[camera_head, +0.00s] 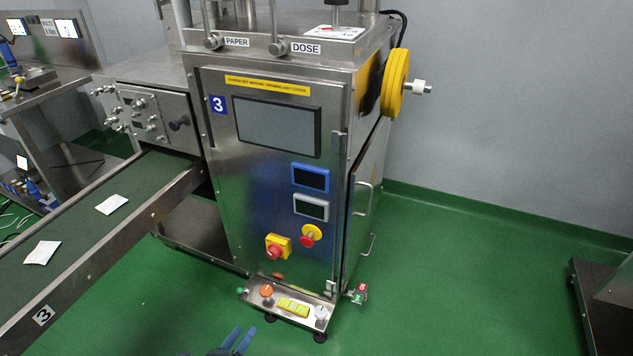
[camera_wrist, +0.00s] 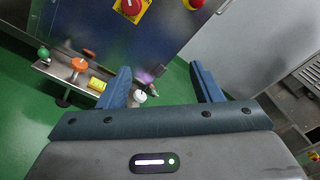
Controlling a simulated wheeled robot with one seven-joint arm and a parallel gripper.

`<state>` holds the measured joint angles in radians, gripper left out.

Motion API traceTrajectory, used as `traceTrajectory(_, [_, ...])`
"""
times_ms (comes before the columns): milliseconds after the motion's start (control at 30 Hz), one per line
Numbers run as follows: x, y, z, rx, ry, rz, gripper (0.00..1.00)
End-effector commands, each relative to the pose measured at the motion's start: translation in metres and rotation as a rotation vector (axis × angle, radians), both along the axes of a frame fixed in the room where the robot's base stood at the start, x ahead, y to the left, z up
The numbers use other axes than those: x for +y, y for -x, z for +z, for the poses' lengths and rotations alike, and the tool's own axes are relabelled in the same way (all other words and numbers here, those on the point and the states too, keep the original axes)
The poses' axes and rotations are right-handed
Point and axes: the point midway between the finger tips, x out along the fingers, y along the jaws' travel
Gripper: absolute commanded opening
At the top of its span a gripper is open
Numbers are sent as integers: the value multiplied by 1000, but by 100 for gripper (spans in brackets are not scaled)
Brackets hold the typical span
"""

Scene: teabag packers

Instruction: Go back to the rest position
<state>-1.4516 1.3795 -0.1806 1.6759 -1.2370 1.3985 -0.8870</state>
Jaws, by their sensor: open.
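My gripper (camera_head: 236,341) shows at the bottom edge of the head view, with only its blue fingertips in sight. In the wrist view my gripper (camera_wrist: 166,88) has its two blue fingers spread apart with nothing between them held. It is in front of the steel packing machine (camera_head: 222,175), marked 3, and apart from it. The low control shelf (camera_head: 262,303) at the machine's foot carries an orange knob (camera_head: 266,290), a yellow block (camera_head: 293,307) and a white knob (camera_head: 321,312). These also show at the left of the wrist view (camera_wrist: 79,64).
A conveyor (camera_head: 82,240) with two white packets (camera_head: 112,204) runs along the left. A yellow wheel (camera_head: 396,82) juts from the machine's right side. A dark-based unit (camera_head: 605,305) stands at the far right. Green floor (camera_head: 450,270) between is clear.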

Motion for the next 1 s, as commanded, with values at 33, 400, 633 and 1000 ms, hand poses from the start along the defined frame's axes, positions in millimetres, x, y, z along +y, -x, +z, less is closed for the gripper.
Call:
traceTrajectory(33, [-3,-3,9,2,-21,-24,59])
traceTrajectory(400, [-41,-31,79,3,-239,-274,59])
traceTrajectory(633, [-92,-51,160,-32,-499,-572,59])
traceTrajectory(1000, [-184,-55,288,-191,-966,-1088,59])
